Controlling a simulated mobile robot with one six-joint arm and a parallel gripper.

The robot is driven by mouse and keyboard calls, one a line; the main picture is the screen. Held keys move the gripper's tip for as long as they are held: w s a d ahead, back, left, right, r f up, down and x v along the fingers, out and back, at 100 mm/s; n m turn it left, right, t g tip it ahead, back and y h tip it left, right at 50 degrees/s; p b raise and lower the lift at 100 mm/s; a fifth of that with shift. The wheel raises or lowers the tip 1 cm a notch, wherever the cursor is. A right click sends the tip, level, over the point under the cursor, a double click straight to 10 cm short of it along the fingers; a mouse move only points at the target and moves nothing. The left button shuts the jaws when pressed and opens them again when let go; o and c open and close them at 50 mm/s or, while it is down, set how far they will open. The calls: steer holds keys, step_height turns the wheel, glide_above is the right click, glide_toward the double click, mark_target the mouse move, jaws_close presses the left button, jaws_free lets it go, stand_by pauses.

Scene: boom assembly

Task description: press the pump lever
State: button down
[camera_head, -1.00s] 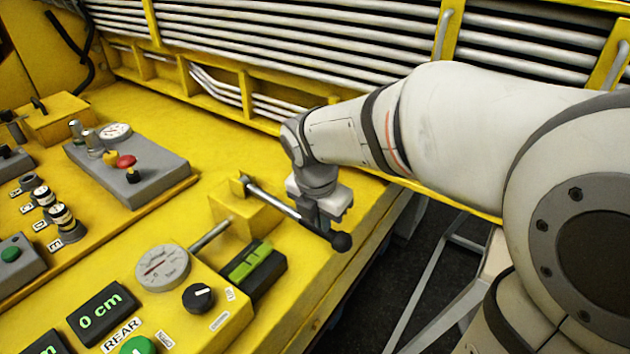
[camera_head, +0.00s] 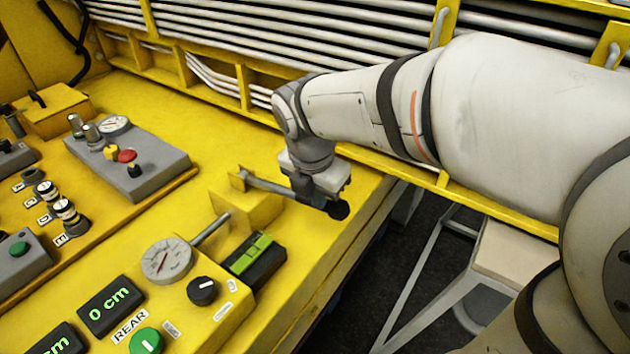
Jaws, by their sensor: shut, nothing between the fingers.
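The pump lever (camera_head: 268,184) is a grey metal bar with a black ball knob (camera_head: 338,210) at its outer end. It pivots at a yellow block (camera_head: 245,208) on the yellow console and points right and slightly down in the picture. My gripper (camera_head: 323,203) is shut and empty, at the outer part of the lever just left of the knob. It overlaps the bar there and hides part of it. I cannot tell whether it touches the bar from above, below or the side.
A round gauge (camera_head: 167,260), a black knob (camera_head: 202,291), a black box with a green top (camera_head: 253,258) and a display (camera_head: 110,304) sit in front of the lever. Silver pipes (camera_head: 290,45) run behind. The console's right edge drops to a dark floor.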

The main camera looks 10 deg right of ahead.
steer(key=v, duration=0.7)
steer(key=shift+d+r, duration=0.15)
steer(key=shift+r, duration=0.05)
steer(key=shift+s, duration=0.2)
steer(key=c, duration=2.2)
jaws_free()
steer(key=shift+w, duration=0.1)
